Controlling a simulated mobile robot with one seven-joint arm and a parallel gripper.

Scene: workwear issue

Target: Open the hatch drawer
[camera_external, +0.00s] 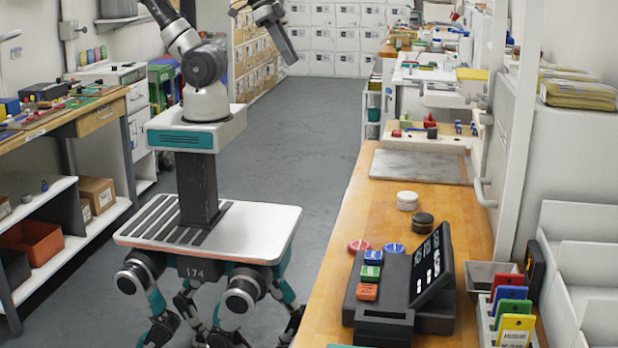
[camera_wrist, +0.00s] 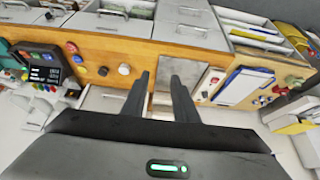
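My gripper (camera_wrist: 160,77) is open in the wrist view, its two dark fingers apart with nothing between them. In the external view its dark end (camera_external: 288,52) is high over the aisle, left of the counter and clear of it. A pale box front with a bar handle (camera_wrist: 188,14) stands behind a grey plate (camera_wrist: 163,98) set in the counter; it looks like the hatch drawer, though I cannot be sure. A white upright handle (camera_external: 483,193) shows beside the grey plate in the external view (camera_external: 420,166). The gripper touches neither handle.
The wooden counter (camera_external: 385,230) carries a dark terminal (camera_external: 433,265), coloured buttons, a white puck (camera_external: 407,200) and a dark puck (camera_external: 423,223). A clipboard (camera_wrist: 242,87) lies right of the plate in the wrist view. The grey aisle floor (camera_external: 315,130) is clear.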

